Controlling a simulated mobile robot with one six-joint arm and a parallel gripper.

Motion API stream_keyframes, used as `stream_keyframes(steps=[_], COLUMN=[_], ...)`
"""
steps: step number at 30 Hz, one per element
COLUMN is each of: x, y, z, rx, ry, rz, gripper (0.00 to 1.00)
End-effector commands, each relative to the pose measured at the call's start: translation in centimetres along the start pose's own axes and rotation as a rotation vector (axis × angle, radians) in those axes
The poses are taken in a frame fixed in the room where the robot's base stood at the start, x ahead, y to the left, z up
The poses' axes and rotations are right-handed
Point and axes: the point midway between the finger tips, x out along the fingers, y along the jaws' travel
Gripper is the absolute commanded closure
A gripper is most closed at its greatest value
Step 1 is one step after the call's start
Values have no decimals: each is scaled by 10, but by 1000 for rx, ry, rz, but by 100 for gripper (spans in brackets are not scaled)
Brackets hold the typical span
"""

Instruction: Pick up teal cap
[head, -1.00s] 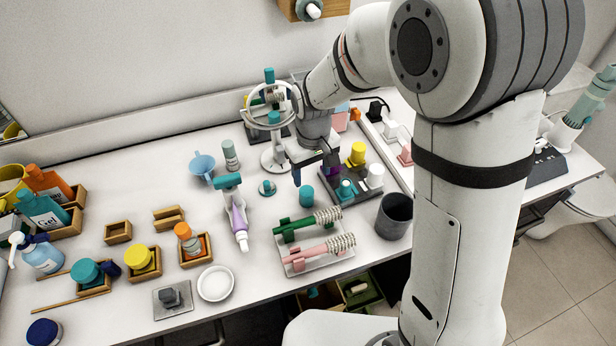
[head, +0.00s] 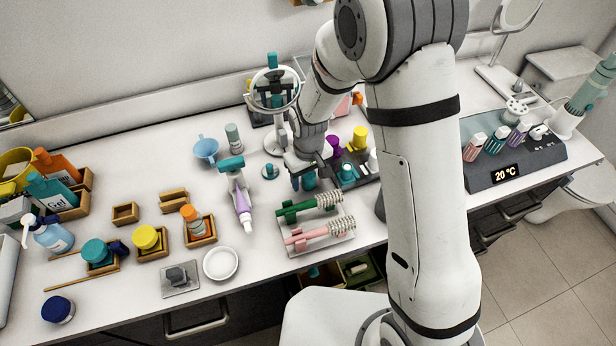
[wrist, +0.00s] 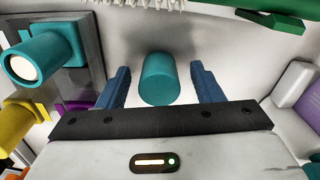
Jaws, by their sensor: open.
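The teal cap (head: 309,182) stands on the white vanity top, just behind the green brush and partly hidden by my gripper. In the wrist view the teal cap (wrist: 159,80) is a plain short cylinder between the two blue fingers. My gripper (wrist: 162,88) is open, with a finger on each side of the cap and light gaps showing on both sides. In the head view my gripper (head: 307,178) is low over the counter at the cap.
A dark tray right of the cap holds a teal piece (head: 347,171), a yellow piece (head: 360,138) and a purple piece (head: 333,146). A green brush (head: 305,207) and a pink brush (head: 318,233) lie in front. A round mirror (head: 273,95) stands behind. Counter at front left is partly clear.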

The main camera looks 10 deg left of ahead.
Motion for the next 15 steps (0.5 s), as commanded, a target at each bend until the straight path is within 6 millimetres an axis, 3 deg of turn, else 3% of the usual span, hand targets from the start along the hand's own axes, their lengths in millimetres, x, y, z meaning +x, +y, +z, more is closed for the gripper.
stream_keyframes(steps=[2,15], x=[0,0], y=[0,1], z=[0,0], rx=[0,1], ry=[0,0], rz=[0,0], gripper=[41,77])
